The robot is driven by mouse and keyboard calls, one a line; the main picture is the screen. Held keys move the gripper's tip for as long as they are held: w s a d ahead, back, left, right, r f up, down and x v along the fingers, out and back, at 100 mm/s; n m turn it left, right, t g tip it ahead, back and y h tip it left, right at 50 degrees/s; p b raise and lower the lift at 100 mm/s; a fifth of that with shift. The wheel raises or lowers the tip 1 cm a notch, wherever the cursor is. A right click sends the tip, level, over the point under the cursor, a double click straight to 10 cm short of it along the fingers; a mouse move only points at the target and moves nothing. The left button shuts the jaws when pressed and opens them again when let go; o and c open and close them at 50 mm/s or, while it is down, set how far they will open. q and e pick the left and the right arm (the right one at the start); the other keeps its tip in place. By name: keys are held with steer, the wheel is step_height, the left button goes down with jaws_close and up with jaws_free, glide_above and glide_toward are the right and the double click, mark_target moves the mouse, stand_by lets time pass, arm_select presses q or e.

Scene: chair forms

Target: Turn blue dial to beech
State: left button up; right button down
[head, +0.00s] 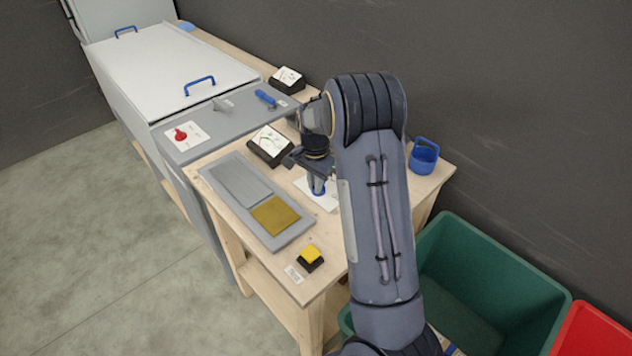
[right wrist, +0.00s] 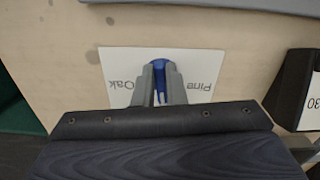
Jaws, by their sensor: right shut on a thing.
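The blue dial (right wrist: 158,63) sits on a white label plate (right wrist: 122,64) on the wooden bench. In the right wrist view the plate shows the words Oak on the left and Pine on the right, both upside down. No Beech label is visible; my gripper covers part of the plate. My right gripper (right wrist: 161,97) is shut on the blue dial, one finger on each side. In the head view the right gripper (head: 317,182) points down at the dial, and the dial is mostly hidden. My left gripper is not in view.
A dark box with a white face (head: 270,145) stands close by the gripper. A red dial (head: 181,135) is further left. Green (head: 490,270) and red bins stand right.

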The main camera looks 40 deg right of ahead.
steer(key=shift+w+m, duration=0.1)
steer(key=shift+m, duration=0.5)
steer(key=c, duration=1.5)
jaws_free()
step_height(320, 180, up, 8)
steer(key=shift+f, duration=0.2)
steer(key=shift+r, duration=0.15)
